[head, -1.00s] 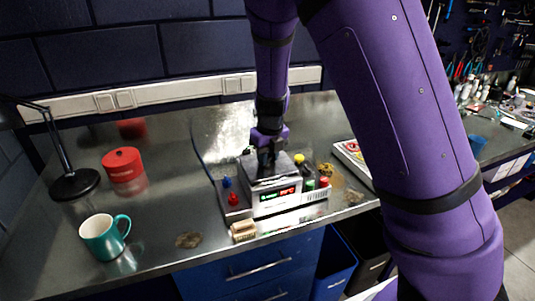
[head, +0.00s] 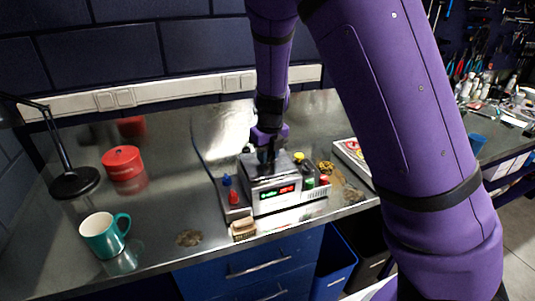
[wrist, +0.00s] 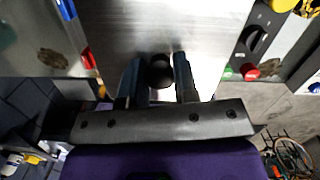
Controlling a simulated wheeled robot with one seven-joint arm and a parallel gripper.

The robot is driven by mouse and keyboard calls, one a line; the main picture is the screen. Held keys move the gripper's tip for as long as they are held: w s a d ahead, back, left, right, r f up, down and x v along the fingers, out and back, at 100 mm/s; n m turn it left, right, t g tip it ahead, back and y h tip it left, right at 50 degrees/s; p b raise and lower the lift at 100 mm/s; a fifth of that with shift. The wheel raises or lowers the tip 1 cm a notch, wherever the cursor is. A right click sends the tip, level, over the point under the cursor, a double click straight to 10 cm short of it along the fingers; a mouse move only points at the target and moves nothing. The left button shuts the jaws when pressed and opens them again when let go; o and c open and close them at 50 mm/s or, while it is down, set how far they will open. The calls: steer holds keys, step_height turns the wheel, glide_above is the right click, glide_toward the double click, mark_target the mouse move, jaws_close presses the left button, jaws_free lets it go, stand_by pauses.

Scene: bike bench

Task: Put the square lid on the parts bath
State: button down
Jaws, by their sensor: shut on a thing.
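The parts bath (head: 276,197) is a silver box with a lit green and red display, standing near the front of the bench. The square lid (head: 287,169) is a flat metal plate over its top; it also fills the upper middle of the wrist view (wrist: 160,25). Its round dark knob (wrist: 160,71) sits between my fingers. My gripper (head: 267,158) is shut on this knob, pointing down from above; its two fingers also show in the wrist view (wrist: 158,80). The lid looks about level and at the bath's rim, but I cannot tell whether it touches all round.
A wooden-looking brush or block (head: 243,229) lies in front. A teal mug (head: 102,236), a red tin (head: 122,162) and a black lamp (head: 74,183) stand left. The bench between is mostly clear.

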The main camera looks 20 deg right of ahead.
steer(key=shift+f, duration=0.55)
steer(key=c, duration=0.8)
jaws_free()
steer(key=r, duration=0.3)
steer(key=s+r, duration=0.1)
steer(key=r, duration=0.6)
steer(key=shift+s+d+r, duration=0.1)
steer(key=shift+s+r, duration=0.05)
steer(key=shift+r, duration=0.2)
steer(key=s+d+r+n+t, duration=0.1)
steer(key=s+r+n, duration=0.3)
steer(key=s+n, duration=0.5)
steer(key=s+d+r+n+t, duration=0.1)
steer(key=s+d+r+n, duration=0.2)
steer(key=s+n, duration=0.6)
steer(key=s+d+r+n+t, duration=0.1)
steer(key=s+r+n, duration=0.6)
steer(key=n, duration=0.8)
steer(key=s+d, duration=0.1)
steer(key=s, duration=0.2)
steer(key=shift+d+n+t, duration=0.35)
steer(key=shift+n+t, duration=0.05)
